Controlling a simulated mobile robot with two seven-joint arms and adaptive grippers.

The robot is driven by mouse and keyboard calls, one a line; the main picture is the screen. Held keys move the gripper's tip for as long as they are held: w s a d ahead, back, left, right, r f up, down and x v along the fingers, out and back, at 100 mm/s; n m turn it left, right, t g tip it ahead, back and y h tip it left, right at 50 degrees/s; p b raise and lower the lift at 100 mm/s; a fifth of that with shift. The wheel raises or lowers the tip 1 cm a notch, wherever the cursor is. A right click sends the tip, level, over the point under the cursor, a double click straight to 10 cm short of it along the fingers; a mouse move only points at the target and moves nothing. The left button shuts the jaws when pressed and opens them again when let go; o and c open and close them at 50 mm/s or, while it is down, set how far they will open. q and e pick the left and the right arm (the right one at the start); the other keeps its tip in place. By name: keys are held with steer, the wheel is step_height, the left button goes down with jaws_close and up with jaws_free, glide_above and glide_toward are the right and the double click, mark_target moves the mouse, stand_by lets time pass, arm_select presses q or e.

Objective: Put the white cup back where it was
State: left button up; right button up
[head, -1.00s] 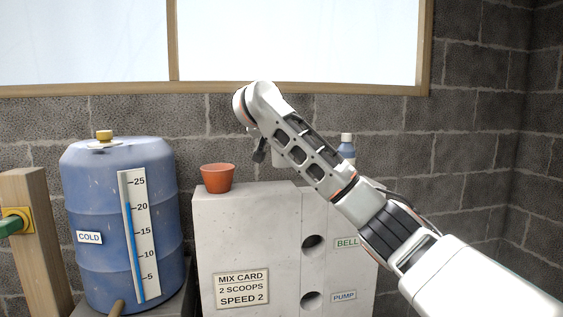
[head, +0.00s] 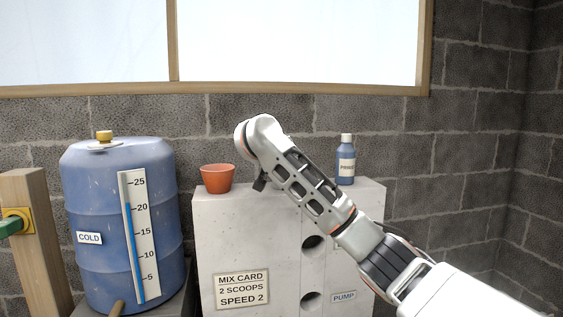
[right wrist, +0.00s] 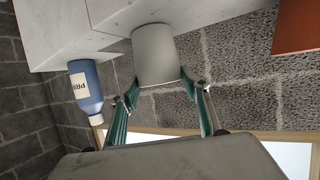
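The white cup (right wrist: 154,52) shows in the right wrist view between the fingertips of my right gripper (right wrist: 160,82), which touch its sides near the rim. That view is upside down, and the cup's far end overlaps the pale block. I cannot tell whether the cup rests on the block. In the head view my right gripper (head: 260,183) is low over the block's top, and my arm hides the cup. My left gripper is in neither view.
The pale block (head: 228,230) carries a terracotta pot (head: 217,178) left of my gripper and a blue bottle (head: 345,163) at the right. A blue barrel (head: 95,205) stands left. A wooden post (head: 40,250) stands at the far left. A stone wall is behind.

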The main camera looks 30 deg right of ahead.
steer(key=shift+o, duration=0.6)
steer(key=shift+r, duration=0.2)
steer(key=shift+s+a+r, duration=0.1)
steer(key=shift+s+r, duration=0.1)
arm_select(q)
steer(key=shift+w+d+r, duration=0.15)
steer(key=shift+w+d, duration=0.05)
arm_select(e)
steer(key=v, duration=1.1)
steer(key=shift+s, duration=0.2)
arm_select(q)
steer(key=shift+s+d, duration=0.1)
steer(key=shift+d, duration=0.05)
arm_select(e)
steer(key=shift+a, duration=0.1)
